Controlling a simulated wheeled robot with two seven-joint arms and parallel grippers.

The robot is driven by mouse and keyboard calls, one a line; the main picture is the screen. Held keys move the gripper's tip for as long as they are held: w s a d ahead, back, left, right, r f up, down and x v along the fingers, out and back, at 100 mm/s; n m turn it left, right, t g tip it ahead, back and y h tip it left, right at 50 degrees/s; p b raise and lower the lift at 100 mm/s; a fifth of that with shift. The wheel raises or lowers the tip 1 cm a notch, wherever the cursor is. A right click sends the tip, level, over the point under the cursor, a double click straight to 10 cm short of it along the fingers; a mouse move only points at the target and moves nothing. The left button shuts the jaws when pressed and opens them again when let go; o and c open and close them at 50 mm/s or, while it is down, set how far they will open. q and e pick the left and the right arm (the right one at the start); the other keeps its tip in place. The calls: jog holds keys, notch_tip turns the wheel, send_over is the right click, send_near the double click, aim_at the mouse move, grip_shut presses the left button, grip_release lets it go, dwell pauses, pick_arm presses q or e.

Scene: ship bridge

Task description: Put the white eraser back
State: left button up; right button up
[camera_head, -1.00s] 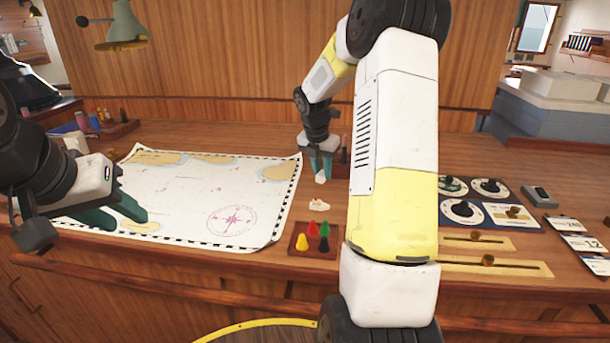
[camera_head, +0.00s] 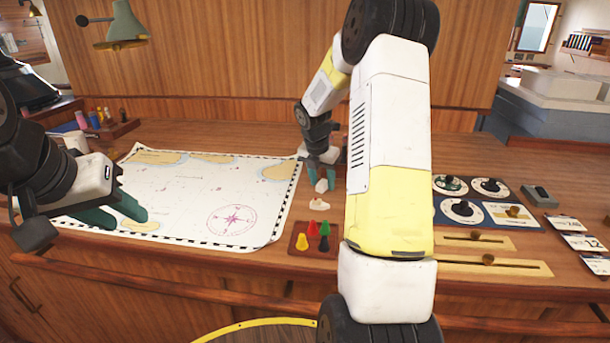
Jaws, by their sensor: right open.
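My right gripper (camera_head: 321,188) is open just above the table, to the right of the chart, its teal fingers pointing down. A small white block, which looks like the white eraser (camera_head: 321,185), shows between its fingertips. I cannot tell whether it touches the table or a finger. A second small pale piece (camera_head: 319,204) lies on the table just in front of it. My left gripper (camera_head: 130,220) hangs over the chart's left part, its teal fingers apart and nothing seen between them.
The chart (camera_head: 185,195) covers the left of the table. A small tray (camera_head: 310,251) holds red, green, yellow and dark pieces in front of the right gripper. Dial panels (camera_head: 463,210) and sliders (camera_head: 487,260) lie to the right. My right arm hides part of the table.

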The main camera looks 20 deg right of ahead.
jog(key=s+a+r+m, duration=0.2)
jog(key=s+a+r, duration=0.15)
jog(key=r, duration=0.45)
jog(key=s+a+r+m, duration=0.2)
jog(key=s+r+m, duration=0.15)
jog(key=r, duration=0.45)
jog(key=s+a+r+m+t+y, duration=0.1)
jog(key=s+a+m, duration=0.4)
jog(key=s+m, duration=0.5)
jog(key=s+a+r+m+t+y, duration=0.2)
jog(key=s+a+m, duration=0.3)
jog(key=s+m, duration=0.5)
jog(key=shift+s+a+r+t+y, duration=0.25)
jog(key=shift+s+t+y, duration=0.4)
jog(key=shift+s, duration=0.85)
